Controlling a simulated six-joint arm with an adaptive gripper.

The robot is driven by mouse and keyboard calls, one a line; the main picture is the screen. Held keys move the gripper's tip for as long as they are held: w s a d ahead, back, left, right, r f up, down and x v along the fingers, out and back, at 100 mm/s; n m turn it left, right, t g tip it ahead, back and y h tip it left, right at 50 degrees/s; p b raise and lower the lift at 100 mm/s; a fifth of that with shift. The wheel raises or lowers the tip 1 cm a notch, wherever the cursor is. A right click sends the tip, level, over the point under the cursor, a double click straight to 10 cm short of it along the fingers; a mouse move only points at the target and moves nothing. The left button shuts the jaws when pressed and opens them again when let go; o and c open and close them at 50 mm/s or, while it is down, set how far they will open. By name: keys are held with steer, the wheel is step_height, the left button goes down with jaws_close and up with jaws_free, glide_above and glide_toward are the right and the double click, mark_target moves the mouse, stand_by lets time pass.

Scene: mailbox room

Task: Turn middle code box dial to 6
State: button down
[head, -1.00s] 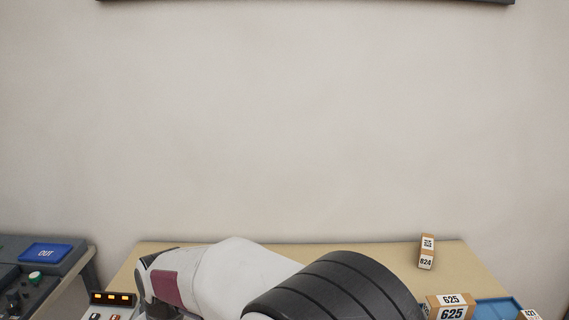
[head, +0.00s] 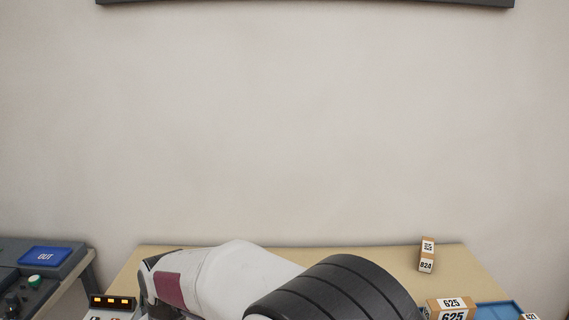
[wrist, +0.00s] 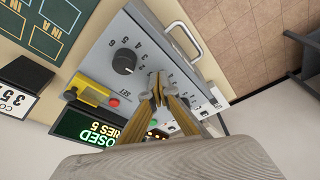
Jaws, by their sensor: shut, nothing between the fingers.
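The code box (wrist: 98,58) is a light grey panel in the wrist view, seen rotated, with dials, printed numbers and a metal handle. One black dial (wrist: 124,61) shows clearly on its left, ringed by numbers. My gripper (wrist: 158,82) is shut and empty, its fingertips at the panel to the right of that dial. The fingers hide what lies under them, so I cannot make out the middle dial or its setting, nor tell whether they touch it. In the head view the box's amber display (head: 112,301) shows at the lower left; my arm hides my gripper there.
A yellow part (wrist: 88,90) and a red button (wrist: 114,101) sit on the box near a green-lettered sign (wrist: 88,130). In the head view, a grey console (head: 72,264) stands left; cartons (head: 451,306) and a blue tray (head: 497,312) are at right.

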steer(key=shift+w+d, duration=0.3)
steer(key=shift+w, duration=0.2)
steer(key=shift+w+r, duration=0.1)
steer(key=shift+w, duration=0.3)
stand_by(0.6)
steer(key=shift+s+d, duration=0.1)
steer(key=shift+d, duration=0.35)
stand_by(0.5)
steer(key=shift+w+a+v, duration=0.1)
steer(key=shift+a+v, duration=0.1)
steer(key=shift+v, duration=0.75)
steer(key=shift+w+a+v, duration=0.15)
steer(key=shift+a+v, duration=0.05)
steer(key=shift+v, duration=0.75)
steer(key=shift+w+a+v, duration=0.1)
steer(key=shift+a+v, duration=0.1)
steer(key=shift+v, duration=0.75)
steer(key=shift+r, duration=0.2)
steer(key=shift+s+a+r, duration=0.2)
steer(key=shift+s+a, duration=0.25)
steer(key=shift+s, duration=0.1)
steer(key=shift+s+a+r, duration=0.25)
steer(key=shift+s+a, duration=0.2)
steer(key=shift+s, duration=0.1)
steer(key=shift+f, duration=0.15)
